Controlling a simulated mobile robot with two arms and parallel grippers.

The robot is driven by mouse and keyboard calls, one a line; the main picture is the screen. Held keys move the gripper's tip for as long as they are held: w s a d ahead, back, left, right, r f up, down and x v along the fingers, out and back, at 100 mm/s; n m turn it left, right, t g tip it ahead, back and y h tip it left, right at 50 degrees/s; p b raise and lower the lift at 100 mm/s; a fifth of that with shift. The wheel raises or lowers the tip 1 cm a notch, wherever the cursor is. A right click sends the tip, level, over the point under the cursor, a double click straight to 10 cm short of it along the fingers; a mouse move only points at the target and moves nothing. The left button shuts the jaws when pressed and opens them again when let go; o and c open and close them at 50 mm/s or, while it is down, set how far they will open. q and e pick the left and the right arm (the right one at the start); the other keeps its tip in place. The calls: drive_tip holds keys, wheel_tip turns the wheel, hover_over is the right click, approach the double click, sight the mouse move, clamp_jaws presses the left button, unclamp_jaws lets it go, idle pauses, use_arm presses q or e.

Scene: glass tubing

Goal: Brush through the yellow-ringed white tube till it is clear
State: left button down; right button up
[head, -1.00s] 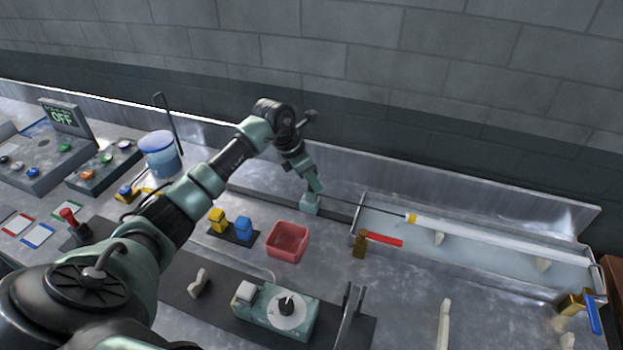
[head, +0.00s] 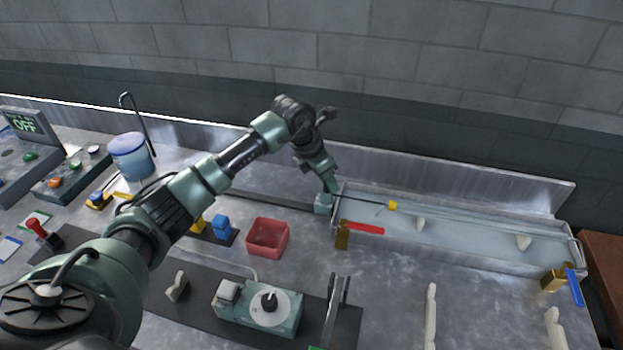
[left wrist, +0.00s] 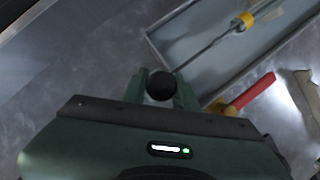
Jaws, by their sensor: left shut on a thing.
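The yellow-ringed tube (head: 480,221) lies lengthwise in the metal trough, its yellow ring (head: 391,204) at the left end. Its body looks faint and see-through against the trough floor, not solid white. My left gripper (head: 323,203) is at the trough's left end, shut on the brush's dark round knob (left wrist: 160,86). The brush's thin rod (head: 362,201) runs from my gripper to the ringed end; it also shows in the left wrist view (left wrist: 205,52). I cannot make out the brush head. My right gripper is not in view.
The trough (head: 460,242) has a red-handled valve (head: 363,228) at its front left and a blue-handled valve (head: 573,287) at its right. A red bin (head: 267,238), yellow and blue blocks, and a dial box (head: 258,306) stand in front. A blue-lidded bucket (head: 130,155) is farther left.

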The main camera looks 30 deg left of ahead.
use_arm(q)
drive_tip(key=shift+a, duration=0.1)
drive_tip(key=c, duration=1.3)
unclamp_jaws()
drive_tip(key=b+v, duration=0.2)
drive_tip(key=v, duration=0.5)
drive_tip(key=shift+s+a+r, duration=0.1)
drive_tip(key=shift+r, duration=0.2)
drive_tip(key=shift+r, duration=0.1)
